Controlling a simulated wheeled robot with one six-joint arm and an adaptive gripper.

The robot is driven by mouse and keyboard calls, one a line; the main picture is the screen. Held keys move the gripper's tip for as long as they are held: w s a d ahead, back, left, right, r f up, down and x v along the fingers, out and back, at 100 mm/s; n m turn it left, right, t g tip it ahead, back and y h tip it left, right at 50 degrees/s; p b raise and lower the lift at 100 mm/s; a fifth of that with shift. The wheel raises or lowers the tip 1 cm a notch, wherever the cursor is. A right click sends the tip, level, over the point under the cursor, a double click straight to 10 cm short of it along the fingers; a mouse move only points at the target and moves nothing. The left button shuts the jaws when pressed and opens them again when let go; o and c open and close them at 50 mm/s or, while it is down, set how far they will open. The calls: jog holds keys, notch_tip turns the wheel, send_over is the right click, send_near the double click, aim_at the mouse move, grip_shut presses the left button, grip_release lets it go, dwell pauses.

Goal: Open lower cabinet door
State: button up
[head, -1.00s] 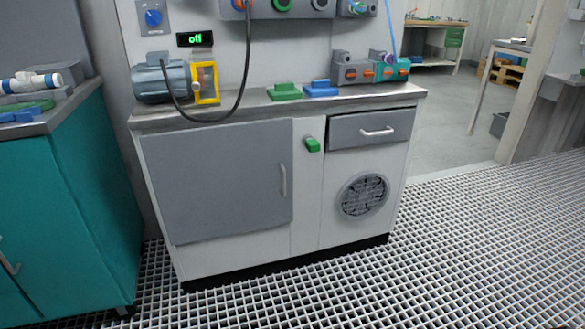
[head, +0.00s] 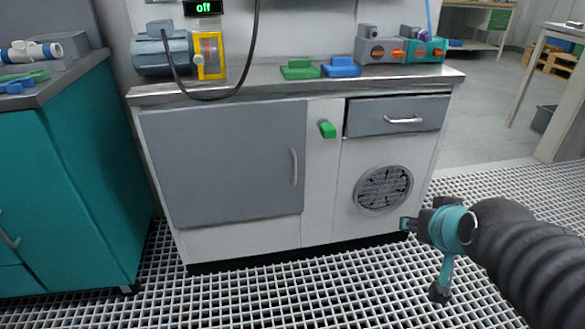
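The lower cabinet door (head: 225,165) is a grey panel on the left of the white cabinet front, and it looks closed. Its pale vertical handle (head: 293,166) is near the door's right edge. My gripper (head: 423,258) is at the lower right, in front of the cabinet's right part. Its two teal fingers are spread wide with nothing between them. It is well right of the handle and appears lower, touching neither handle nor knob.
A grey drawer (head: 398,116) and a round vent (head: 383,189) are on the cabinet's right side. The worktop (head: 285,82) carries a motor (head: 160,52) and small blocks. A teal cabinet (head: 65,190) stands at left. The grated floor (head: 300,285) in front is clear.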

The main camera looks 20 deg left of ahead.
jog(key=w+a+f+n+t+y+b, duration=0.1)
jog(key=w+a+f+t+y+b, duration=0.2)
jog(key=w+a, duration=0.95)
jog(key=t+b, duration=0.3)
jog(key=t, duration=0.2)
send_near(294, 164)
jog(key=shift+n, duration=0.4)
jog(key=x, duration=1)
jog(key=shift+w+a, duration=0.1)
jog(key=shift+w, duration=0.3)
grip_shut()
